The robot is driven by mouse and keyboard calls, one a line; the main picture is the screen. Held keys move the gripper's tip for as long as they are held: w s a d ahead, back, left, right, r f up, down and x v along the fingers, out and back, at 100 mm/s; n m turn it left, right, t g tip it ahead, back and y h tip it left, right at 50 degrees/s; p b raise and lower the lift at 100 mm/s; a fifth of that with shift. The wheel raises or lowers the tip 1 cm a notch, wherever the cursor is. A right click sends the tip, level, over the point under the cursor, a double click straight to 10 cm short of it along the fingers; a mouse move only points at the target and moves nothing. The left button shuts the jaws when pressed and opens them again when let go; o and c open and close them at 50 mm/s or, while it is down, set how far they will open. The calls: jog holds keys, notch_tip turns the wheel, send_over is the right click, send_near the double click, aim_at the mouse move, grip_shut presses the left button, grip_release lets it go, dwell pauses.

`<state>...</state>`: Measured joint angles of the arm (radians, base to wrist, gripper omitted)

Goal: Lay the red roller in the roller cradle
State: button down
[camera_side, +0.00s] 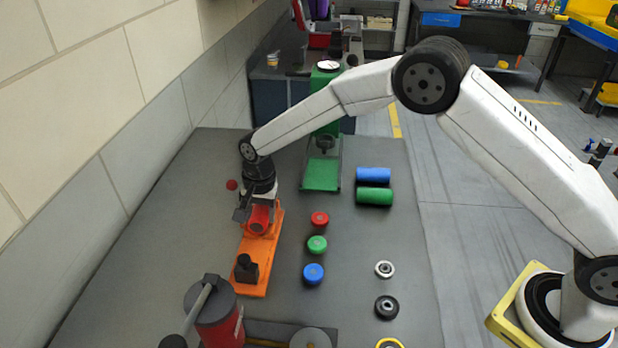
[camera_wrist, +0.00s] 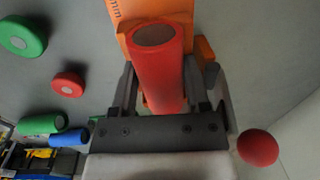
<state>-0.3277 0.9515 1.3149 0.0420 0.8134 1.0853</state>
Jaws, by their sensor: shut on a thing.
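The red roller (camera_side: 260,219) is held in my gripper (camera_side: 256,207), over the far part of an orange plate (camera_side: 255,276). In the wrist view the red roller (camera_wrist: 158,70) lies lengthwise between the two fingers of my gripper (camera_wrist: 160,88), its grey end face pointing away from the palm. The orange plate (camera_wrist: 125,10) with dark markings shows behind it, and an orange raised part stands beside it on the right. No separate roller cradle can be told apart from the orange fixture. Whether the roller touches the orange part is hidden.
A red ball knob (camera_side: 232,184) is close left of my gripper. A black block (camera_side: 246,268) stands on the plate's near end. Red (camera_side: 319,218), green (camera_side: 317,244) and blue (camera_side: 313,273) discs lie to the right. Blue (camera_side: 373,174) and green (camera_side: 374,196) rollers lie farther right.

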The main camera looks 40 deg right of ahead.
jog(key=shift+f, duration=0.4)
dwell(0.6)
grip_release()
jog(key=shift+r, duration=0.1)
jog(key=shift+s+d+r, duration=0.1)
jog(key=shift+r, duration=1.85)
jog(key=shift+s+d+r, duration=0.1)
jog(key=shift+r, duration=1.85)
jog(key=shift+s+d, duration=0.1)
jog(key=shift+d, duration=0.05)
jog(key=shift+s+d+r, duration=0.15)
jog(key=shift+s+d, duration=0.1)
jog(key=shift+d, duration=0.25)
jog(key=s+d+n+t, duration=0.1)
jog(key=s+d+n, duration=0.3)
jog(key=s+d, duration=0.4)
jog(key=s+d+r+n+t, duration=0.1)
jog(key=s+d+n, duration=0.4)
jog(key=s+d, duration=0.4)
jog(key=s, duration=0.7)
jog(key=shift+s+h, duration=0.2)
jog(key=shift+h, duration=0.1)
